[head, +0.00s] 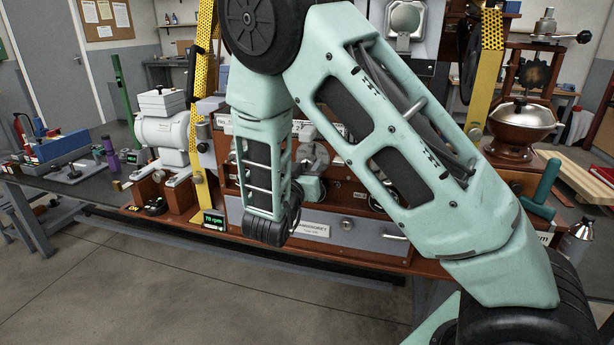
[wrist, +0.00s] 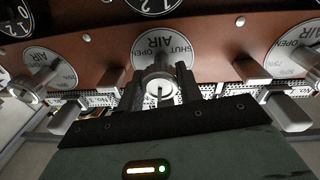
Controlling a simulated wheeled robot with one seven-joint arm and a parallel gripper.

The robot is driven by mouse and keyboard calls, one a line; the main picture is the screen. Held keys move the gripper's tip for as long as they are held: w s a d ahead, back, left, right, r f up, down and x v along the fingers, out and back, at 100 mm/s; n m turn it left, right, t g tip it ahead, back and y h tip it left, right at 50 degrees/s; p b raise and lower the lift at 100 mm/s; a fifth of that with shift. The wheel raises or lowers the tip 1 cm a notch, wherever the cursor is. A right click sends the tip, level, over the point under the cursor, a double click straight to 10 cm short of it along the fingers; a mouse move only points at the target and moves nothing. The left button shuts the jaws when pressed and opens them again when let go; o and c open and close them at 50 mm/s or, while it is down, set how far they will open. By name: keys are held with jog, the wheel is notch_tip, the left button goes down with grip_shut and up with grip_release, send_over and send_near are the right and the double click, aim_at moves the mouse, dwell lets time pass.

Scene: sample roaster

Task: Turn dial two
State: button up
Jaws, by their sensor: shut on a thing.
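In the wrist view, the middle dial has a round white plate (wrist: 166,42) lettered AIR, SHUT and OPEN, seen upside down, with a metal knob (wrist: 158,76) at its centre. My gripper (wrist: 159,88) is shut on this knob, one dark finger on each side. In the wrist view a similar dial (wrist: 42,72) is on the left and another (wrist: 292,48) on the right, both apart from my gripper. The number labels below the dials are partly hidden and too small to read surely. In the head view my arm covers much of the panel and my fingertips cannot be made out.
Metal blocks stick out between the dials, one left (wrist: 110,78) and one right (wrist: 247,71) of my gripper.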

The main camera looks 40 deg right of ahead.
jog(key=m+b, duration=0.1)
jog(key=m, duration=0.1)
jog(key=m+b, duration=0.2)
jog(key=shift+a+f, duration=0.1)
jog(key=shift+f, duration=0.2)
jog(key=m+b, duration=0.3)
jog(key=shift+m+g, duration=0.3)
jog(key=shift+g, duration=0.1)
jog(key=m+b, duration=0.6)
jog(key=b, duration=0.1)
jog(key=shift+y+b, duration=0.3)
jog(key=shift+b, duration=0.1)
jog(key=m+b, duration=0.5)
jog(key=b, duration=0.1)
jog(key=shift+y+b, duration=0.3)
jog(key=shift+b, duration=0.1)
jog(key=m+b, duration=0.1)
jog(key=b, duration=0.1)
jog(key=m+b, duration=0.1)
jog(key=m, duration=0.1)
jog(key=shift+r+b, duration=0.25)
jog(key=shift+b, duration=0.1)
jog(key=shift+r+m, duration=0.1)
jog(key=shift+m, duration=0.2)
jog(key=o, duration=1)
jog(key=shift+c, duration=0.2)
